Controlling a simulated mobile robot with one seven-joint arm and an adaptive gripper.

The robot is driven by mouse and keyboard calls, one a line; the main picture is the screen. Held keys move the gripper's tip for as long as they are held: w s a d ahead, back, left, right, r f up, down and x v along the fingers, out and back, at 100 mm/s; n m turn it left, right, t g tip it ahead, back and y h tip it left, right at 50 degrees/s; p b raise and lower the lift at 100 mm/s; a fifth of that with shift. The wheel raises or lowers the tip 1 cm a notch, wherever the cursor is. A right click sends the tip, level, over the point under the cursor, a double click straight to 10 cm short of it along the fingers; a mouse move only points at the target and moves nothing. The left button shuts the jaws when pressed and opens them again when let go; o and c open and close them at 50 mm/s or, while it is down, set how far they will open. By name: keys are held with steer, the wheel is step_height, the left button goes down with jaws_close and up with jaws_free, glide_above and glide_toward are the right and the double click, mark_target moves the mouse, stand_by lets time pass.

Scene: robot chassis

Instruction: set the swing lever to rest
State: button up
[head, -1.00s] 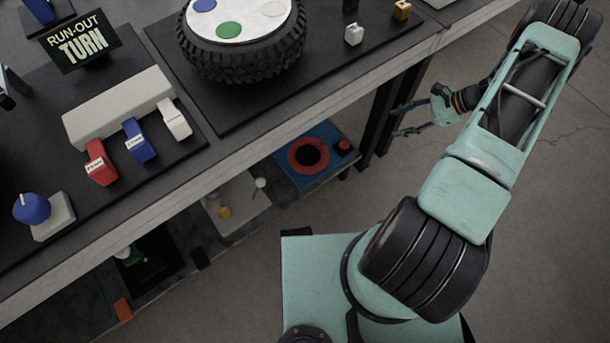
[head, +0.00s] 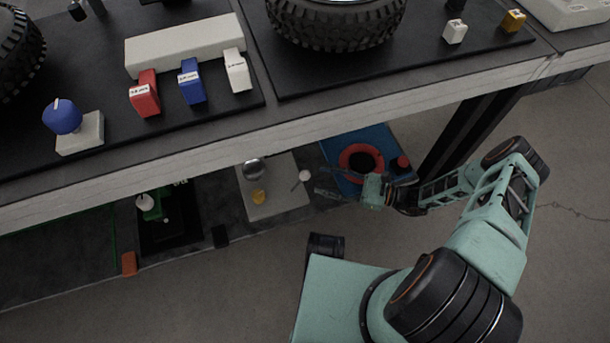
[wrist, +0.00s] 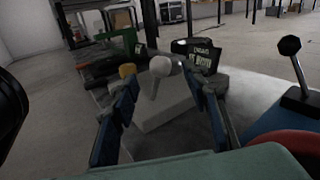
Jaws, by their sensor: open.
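The lever that I take for the swing lever has a pale ball knob (wrist: 160,66) on a short stem, rising from a light block (wrist: 160,105) in the wrist view. In the head view its knob (head: 304,175) shows at the right side of a pale plate (head: 275,207) on the lower shelf. The stem looks slightly tilted in the wrist view. My gripper (wrist: 162,84) is open, its blue-padded fingers to either side of the lever in the picture. The knob appears ahead of the fingertips, and I see no contact. In the head view my gripper (head: 332,192) is right of the knob.
A blue board (head: 376,137) with a red ring (head: 343,157) lies beside my gripper. A black ball-topped lever (wrist: 290,48) stands at right in the wrist view. A yellow piece (head: 258,197) sits on the pale plate. The tabletop edge (head: 210,140) overhangs the shelf.

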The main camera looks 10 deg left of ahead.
mark_target(305, 176)
steer(key=a, duration=0.6)
steer(key=shift+w+a+b, duration=0.15)
steer(key=shift+a+b, duration=0.2)
jaws_close()
